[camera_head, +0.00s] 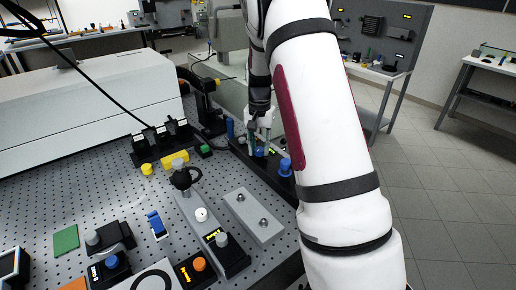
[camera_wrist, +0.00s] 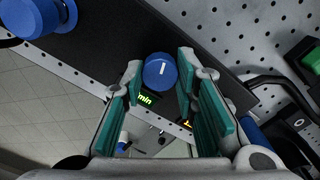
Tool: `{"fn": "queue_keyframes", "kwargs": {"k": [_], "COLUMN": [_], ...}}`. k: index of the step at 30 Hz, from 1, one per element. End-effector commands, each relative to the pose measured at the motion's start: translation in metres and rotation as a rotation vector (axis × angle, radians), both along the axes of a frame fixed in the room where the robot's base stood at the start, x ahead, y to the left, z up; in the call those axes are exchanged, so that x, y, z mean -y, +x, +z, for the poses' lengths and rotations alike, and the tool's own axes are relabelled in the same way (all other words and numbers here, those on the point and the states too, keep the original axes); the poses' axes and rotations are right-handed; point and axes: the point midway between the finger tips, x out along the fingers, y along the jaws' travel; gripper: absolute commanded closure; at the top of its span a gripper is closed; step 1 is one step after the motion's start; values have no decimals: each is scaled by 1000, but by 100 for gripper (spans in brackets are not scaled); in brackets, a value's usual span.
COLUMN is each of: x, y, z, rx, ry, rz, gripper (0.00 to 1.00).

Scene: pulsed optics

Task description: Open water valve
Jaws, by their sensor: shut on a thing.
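A round blue knob with a white mark (camera_wrist: 160,71) sits on a black panel at the edge of the perforated optical table. My gripper (camera_wrist: 158,76) has its teal-padded fingers on either side of the knob and is shut on it. In the head view my gripper (camera_head: 261,137) points down over the same blue knob (camera_head: 260,152), partly hidden by the fingers. A small green display reading "min" (camera_wrist: 145,99) sits beside the knob. A second blue knob or fitting (camera_wrist: 38,14) stands on the panel; it also shows in the head view (camera_head: 285,167).
A green button (camera_wrist: 312,60) and a black cable lie at the right in the wrist view. In the head view, a white box (camera_head: 90,105), black mounts and a grey plate (camera_head: 253,215) stand on the optical table. Floor (camera_head: 450,200) lies open to the right.

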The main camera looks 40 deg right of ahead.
Motion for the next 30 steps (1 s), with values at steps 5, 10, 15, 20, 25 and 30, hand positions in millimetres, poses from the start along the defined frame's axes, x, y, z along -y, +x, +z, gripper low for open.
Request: {"fn": "queue_keyframes", "kwargs": {"k": [5, 10, 15, 20, 25, 30], "x": [0, 0, 0, 0, 0, 0], "y": [1, 1, 1, 1, 1, 1], "z": [0, 0, 0, 0, 0, 0], "rx": [1, 1, 1, 1, 1, 1], "ry": [0, -2, 0, 0, 0, 0], "rz": [-143, -252, -327, -367, -383, -385], "gripper": [100, 100, 100, 100, 100, 100]}}
